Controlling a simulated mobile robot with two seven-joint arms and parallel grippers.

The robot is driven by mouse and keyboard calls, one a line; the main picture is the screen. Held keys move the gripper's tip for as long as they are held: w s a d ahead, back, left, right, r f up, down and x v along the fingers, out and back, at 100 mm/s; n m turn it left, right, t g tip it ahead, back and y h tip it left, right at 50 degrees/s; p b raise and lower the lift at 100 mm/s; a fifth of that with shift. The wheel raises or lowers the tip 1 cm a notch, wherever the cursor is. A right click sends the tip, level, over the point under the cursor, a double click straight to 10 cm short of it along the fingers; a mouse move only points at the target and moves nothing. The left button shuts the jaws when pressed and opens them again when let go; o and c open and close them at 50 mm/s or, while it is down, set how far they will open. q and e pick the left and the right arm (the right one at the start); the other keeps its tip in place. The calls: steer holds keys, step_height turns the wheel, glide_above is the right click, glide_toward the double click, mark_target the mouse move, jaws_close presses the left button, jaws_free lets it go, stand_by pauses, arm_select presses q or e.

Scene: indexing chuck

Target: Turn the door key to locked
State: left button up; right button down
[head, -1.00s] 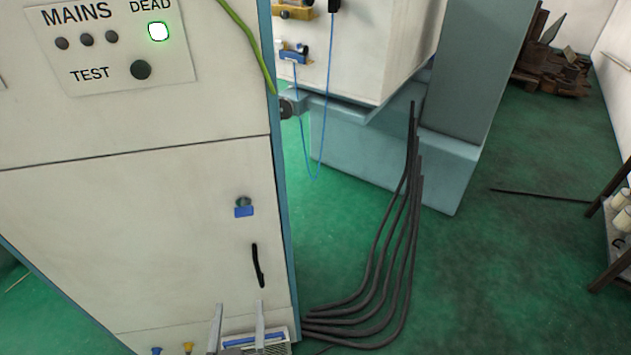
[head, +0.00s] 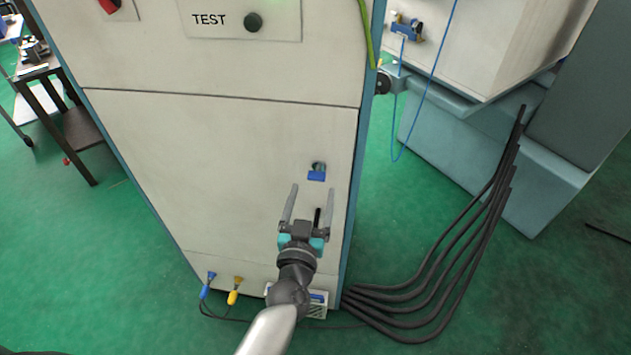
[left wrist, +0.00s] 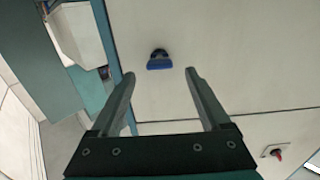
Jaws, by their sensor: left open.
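The door key (head: 317,172) has a blue head and sits in a dark round lock on the lower door (head: 220,160) of the cream cabinet, near its right edge. It also shows in the left wrist view (left wrist: 159,61), beyond and between my fingertips. My left gripper (head: 310,192) is open and empty, just below the key in the head view, with its fingers pointing up toward it. The fingers also show in the left wrist view (left wrist: 160,75), apart from the key. The black door handle (head: 317,216) is partly hidden behind my gripper. My right gripper is not in view.
Thick black cables (head: 450,250) lie on the green floor right of the cabinet. A blue plug (head: 208,280) and a yellow plug (head: 235,290) are at its lower front. A teal machine base (head: 480,150) stands at the right. A dark trolley (head: 75,125) stands at the left.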

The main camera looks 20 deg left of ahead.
mark_target(316, 181)
arm_select(q)
steer(key=shift+w+a, duration=0.15)
steer(key=shift+w, duration=1)
steer(key=shift+w+a, duration=0.1)
steer(key=shift+w, duration=1)
steer(key=shift+c, duration=0.2)
jaws_close()
